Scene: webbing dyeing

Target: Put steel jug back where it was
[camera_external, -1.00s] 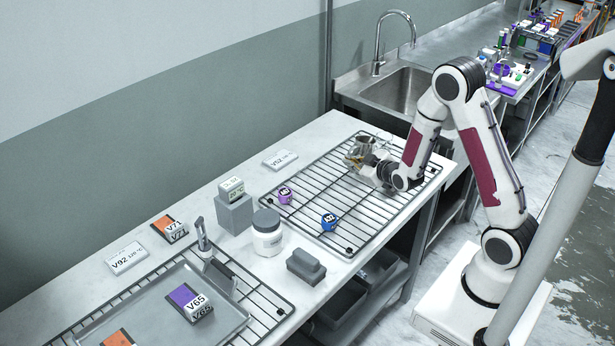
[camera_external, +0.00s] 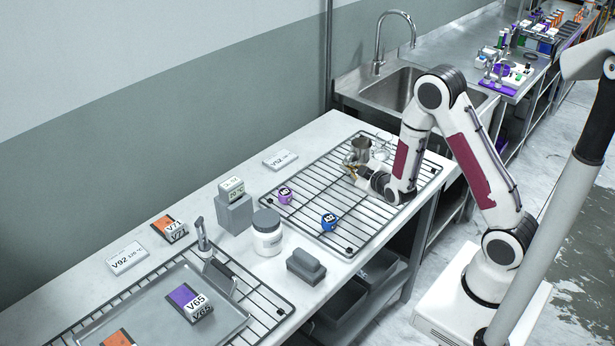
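The steel jug (camera_external: 361,147) stands upright toward the far end of the wire rack (camera_external: 304,217), near the wall-side edge. My gripper (camera_external: 353,169) is low over the rack, just in front of the jug and below it in the picture. Its fingers look spread, with nothing seen between them. The jug's lower part is partly hidden by the gripper, so I cannot tell whether they touch.
A clear glass-like item (camera_external: 383,149) is beside the jug. Purple (camera_external: 285,195) and blue (camera_external: 329,221) tagged pieces lie on the rack. A white jar (camera_external: 267,234) and grey block (camera_external: 305,266) stand nearer. The sink (camera_external: 395,88) lies beyond the table.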

